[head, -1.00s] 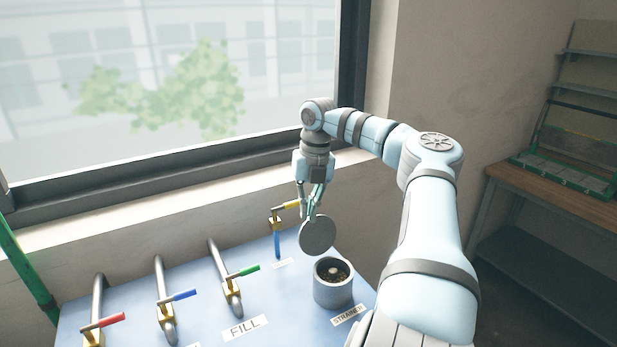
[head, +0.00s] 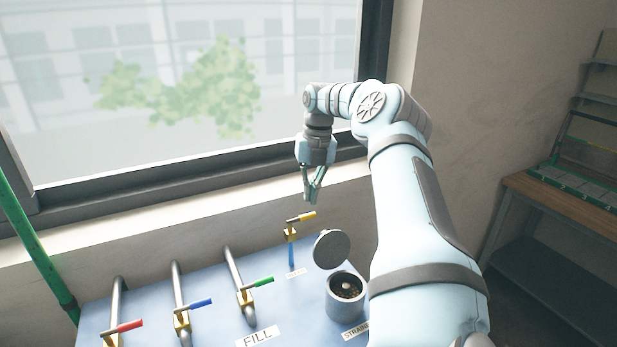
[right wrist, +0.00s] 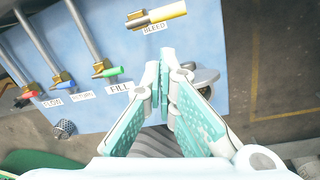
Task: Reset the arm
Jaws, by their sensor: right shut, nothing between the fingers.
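My right gripper (head: 313,199) is shut and empty. In the head view it points down in front of the window sill, above the yellow-handled valve (head: 300,217) and apart from it. In the right wrist view the shut fingertips (right wrist: 166,52) show over the blue panel (right wrist: 120,35), with the yellow handle (right wrist: 168,13) beyond them. The strainer pot (head: 346,303) stands at the panel's right end with its round grey lid (head: 332,249) standing open. My left gripper is not in view.
Red (head: 125,326), blue (head: 200,303) and green (head: 263,282) valve handles sit on pipes left of the strainer. A green post (head: 38,252) rises at the left. A wooden bench (head: 565,205) stands at the right. A window (head: 180,90) is behind.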

